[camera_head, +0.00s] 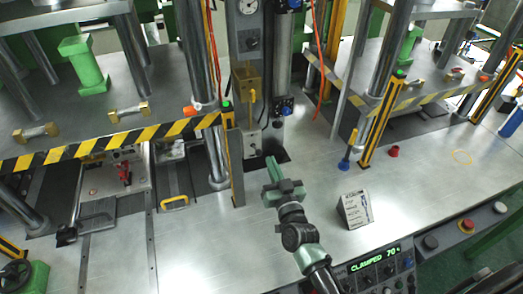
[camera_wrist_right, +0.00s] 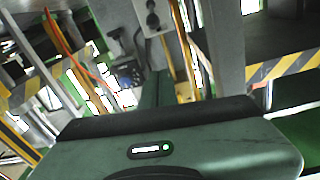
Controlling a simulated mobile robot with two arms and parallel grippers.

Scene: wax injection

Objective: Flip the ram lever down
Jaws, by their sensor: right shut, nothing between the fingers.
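My right gripper (camera_head: 271,166) is shut and empty. It points up the picture toward the column's foot, below and apart from the lever. My left gripper is not in view.
Yellow-black striped edges (camera_head: 110,142) and steel pillars flank the column. A yellow post (camera_head: 380,125) and a blue-based rod (camera_head: 346,155) stand to the right. A small sign (camera_head: 355,209) and a panel reading CLAMPED (camera_head: 375,258) are near my arm. The metal table is mostly clear.

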